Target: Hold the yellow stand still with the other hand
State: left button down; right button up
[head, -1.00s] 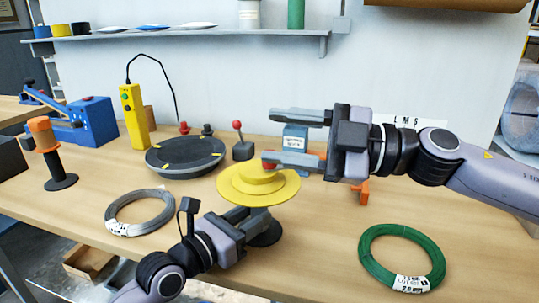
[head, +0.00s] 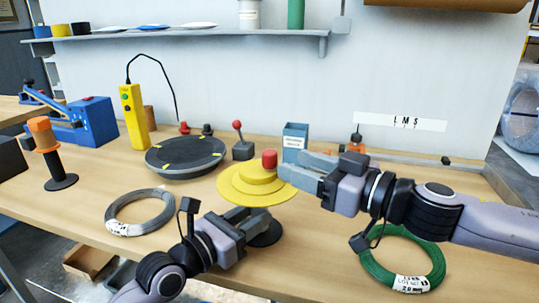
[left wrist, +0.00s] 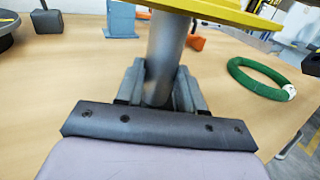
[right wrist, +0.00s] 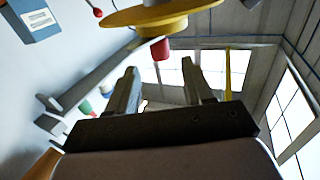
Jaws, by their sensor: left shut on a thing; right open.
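The yellow stand (head: 240,186) has a stepped yellow disc with a red knob (head: 269,159) on top, a grey post (left wrist: 167,55) and a black round base (head: 268,235). My left gripper (head: 262,215) is shut on the grey post below the disc; the left wrist view shows the post between its fingers (left wrist: 160,85). My right gripper (head: 291,164) is open and empty, just right of the red knob. In the right wrist view, its fingers (right wrist: 160,68) point toward the knob (right wrist: 160,49) and the disc (right wrist: 145,14), with nothing between them.
A grey wire coil (head: 140,212) lies left of the stand and a green coil (head: 385,273) lies right, partly behind my right arm. A dark turntable (head: 186,157), a red-knobbed lever (head: 241,148) and a blue box (head: 296,138) stand behind.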

aim_at(270, 152)
jog(key=shift+x, duration=3.55)
jog(key=shift+c, duration=0.3)
jog(key=c, duration=0.9)
